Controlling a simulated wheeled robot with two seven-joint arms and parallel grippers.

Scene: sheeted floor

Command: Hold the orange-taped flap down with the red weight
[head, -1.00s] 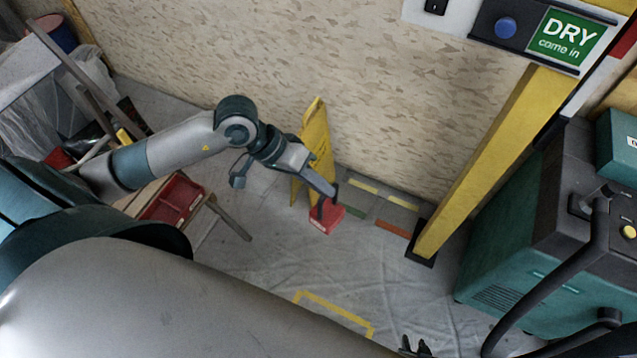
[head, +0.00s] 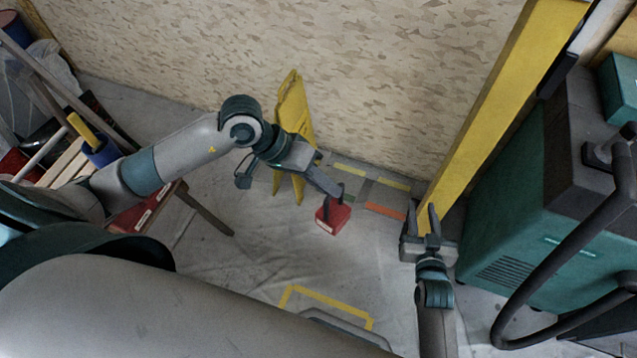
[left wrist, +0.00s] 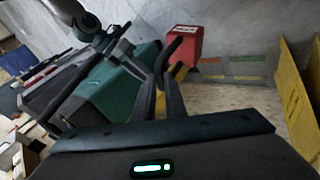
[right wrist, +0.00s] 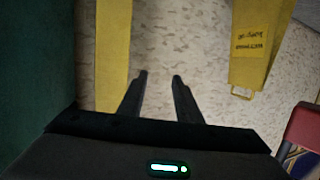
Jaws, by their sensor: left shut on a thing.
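My left gripper (head: 333,198) is shut on the handle of the red weight (head: 332,219), a block with a pale label. The weight also shows in the left wrist view (left wrist: 184,45). I cannot tell whether it touches the floor. The orange-taped flap (head: 385,211) lies near the wall, right of the weight and apart from it. Beside it are a green strip (head: 346,198) and two yellow strips, one (head: 393,183) behind the orange. My right gripper (head: 424,218) is open and empty, right of the orange strip, close to the foot of the yellow post.
A yellow folding sign (head: 292,110) stands just behind my left gripper. The yellow post (head: 490,110) and a green machine (head: 510,220) with a black hose bound the right side. A yellow tape outline (head: 328,300) marks the sheeted floor. A bench and clutter are at left.

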